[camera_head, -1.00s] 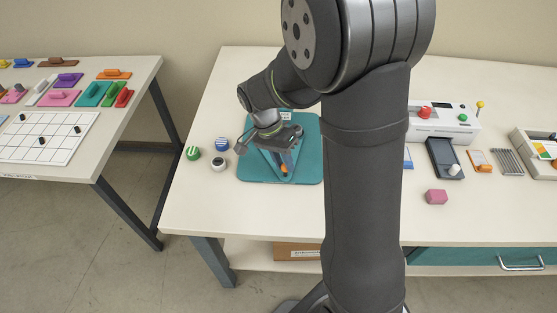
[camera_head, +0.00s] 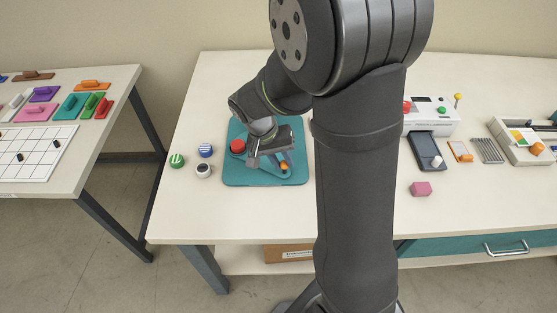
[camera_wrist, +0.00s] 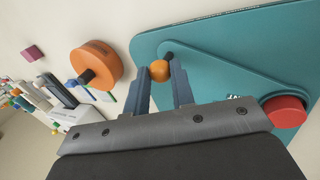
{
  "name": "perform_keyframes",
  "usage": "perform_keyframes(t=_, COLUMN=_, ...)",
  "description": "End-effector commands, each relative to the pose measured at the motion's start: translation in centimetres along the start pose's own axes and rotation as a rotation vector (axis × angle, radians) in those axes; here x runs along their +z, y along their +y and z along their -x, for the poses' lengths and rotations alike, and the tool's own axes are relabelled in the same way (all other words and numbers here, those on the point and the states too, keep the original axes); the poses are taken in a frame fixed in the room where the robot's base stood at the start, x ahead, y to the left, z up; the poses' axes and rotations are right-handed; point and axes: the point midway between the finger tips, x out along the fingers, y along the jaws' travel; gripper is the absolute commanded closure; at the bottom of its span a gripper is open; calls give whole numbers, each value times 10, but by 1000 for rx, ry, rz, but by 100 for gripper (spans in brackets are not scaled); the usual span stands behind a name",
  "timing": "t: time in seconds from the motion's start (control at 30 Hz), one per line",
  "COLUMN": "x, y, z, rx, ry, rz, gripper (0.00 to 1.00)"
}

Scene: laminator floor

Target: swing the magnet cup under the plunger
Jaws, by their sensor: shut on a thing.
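In the wrist view, a small orange ball knob (camera_wrist: 159,70) sits between my fingertips. My gripper (camera_wrist: 161,74) is shut on this knob; in the head view my gripper (camera_head: 268,155) is low over the plate. A red round piece (camera_head: 238,146) is at the plate's left side; it also shows in the wrist view (camera_wrist: 285,111). A large orange cylinder (camera_wrist: 97,64) with a dark stem is beside the plate's edge. I cannot tell which part is the magnet cup or plunger.
Green (camera_head: 177,160), blue (camera_head: 205,150) and white-black (camera_head: 203,170) round pieces stand left of the plate. A pink block (camera_head: 421,188) and a dark tray (camera_head: 428,150) are right of my arm. The table front is clear.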

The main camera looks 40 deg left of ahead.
Motion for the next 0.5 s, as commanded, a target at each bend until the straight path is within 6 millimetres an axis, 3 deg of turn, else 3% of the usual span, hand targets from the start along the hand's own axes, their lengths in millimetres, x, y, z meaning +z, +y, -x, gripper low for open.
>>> perform_keyframes(t=0.5, x=-6, y=5, z=0, rx=-2, ry=31, rz=63, gripper=100)
